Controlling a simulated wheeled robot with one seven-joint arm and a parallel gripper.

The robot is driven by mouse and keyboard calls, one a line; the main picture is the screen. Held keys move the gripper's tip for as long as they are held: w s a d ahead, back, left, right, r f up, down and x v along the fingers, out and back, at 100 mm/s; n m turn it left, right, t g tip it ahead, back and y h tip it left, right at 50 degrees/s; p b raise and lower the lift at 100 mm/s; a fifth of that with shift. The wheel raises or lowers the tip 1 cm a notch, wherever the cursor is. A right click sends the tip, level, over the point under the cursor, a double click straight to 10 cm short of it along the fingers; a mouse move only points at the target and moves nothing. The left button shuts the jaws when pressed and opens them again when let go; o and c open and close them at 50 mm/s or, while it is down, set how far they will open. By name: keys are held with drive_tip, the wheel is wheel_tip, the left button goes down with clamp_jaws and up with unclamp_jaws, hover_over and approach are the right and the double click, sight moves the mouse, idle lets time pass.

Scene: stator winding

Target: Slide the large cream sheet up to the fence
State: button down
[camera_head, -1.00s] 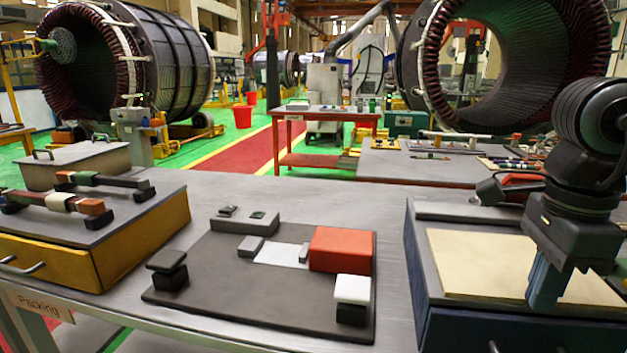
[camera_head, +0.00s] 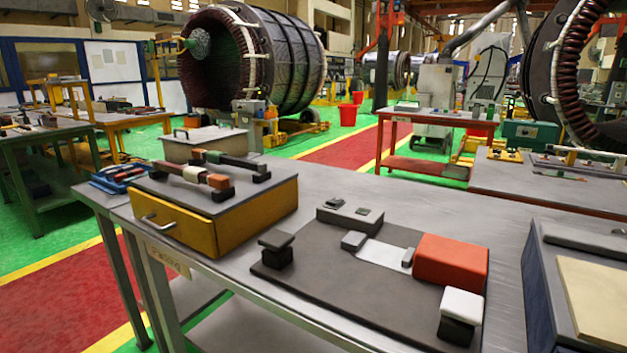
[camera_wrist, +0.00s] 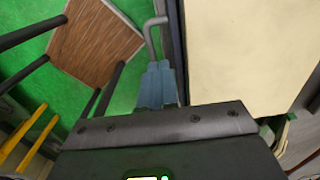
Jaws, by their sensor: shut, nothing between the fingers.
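The large cream sheet (camera_head: 597,300) lies flat on top of a dark blue box at the right edge of the head view, partly cut off. It fills much of the right side of the wrist view (camera_wrist: 240,50). A grey raised bar (camera_head: 585,242), which looks like the fence, runs along the far side of the box top. A bare strip of box top separates it from the sheet in the head view. My gripper (camera_wrist: 157,70) shows only in the wrist view. Its blue-grey fingers are together and empty, left of the sheet's edge, beside a grey handle (camera_wrist: 153,35). Contact cannot be told.
On the grey bench (camera_head: 370,205) sit an ochre drawer box (camera_head: 230,225) with bars on top and a dark board (camera_head: 350,285) with an orange block (camera_head: 450,262). A brown-topped stool or table (camera_wrist: 95,42) stands on the green floor in the wrist view.

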drive_tip(key=shift+f+b, duration=0.45)
drive_tip(key=shift+b, duration=0.3)
drive_tip(key=shift+w+d+b, duration=0.45)
drive_tip(key=shift+w+d, duration=0.2)
drive_tip(key=shift+w, duration=0.35)
drive_tip(key=shift+w+d+b, duration=0.4)
drive_tip(key=shift+w+d, duration=0.3)
drive_tip(key=shift+w, duration=0.25)
drive_tip(key=shift+w+d+b, duration=0.45)
drive_tip(key=shift+w+d, duration=0.2)
drive_tip(key=shift+w, duration=0.35)
idle(0.7)
drive_tip(key=shift+s+a, duration=0.1)
drive_tip(key=shift+s, duration=0.05)
drive_tip(key=shift+s+a+b, duration=0.35)
drive_tip(key=shift+s+a, duration=0.15)
drive_tip(key=shift+s, duration=0.2)
wheel_tip(320, 180, up, 8)
drive_tip(key=p, duration=0.3)
drive_tip(key=shift+p, duration=0.4)
idle(0.4)
drive_tip(key=shift+a, duration=0.1)
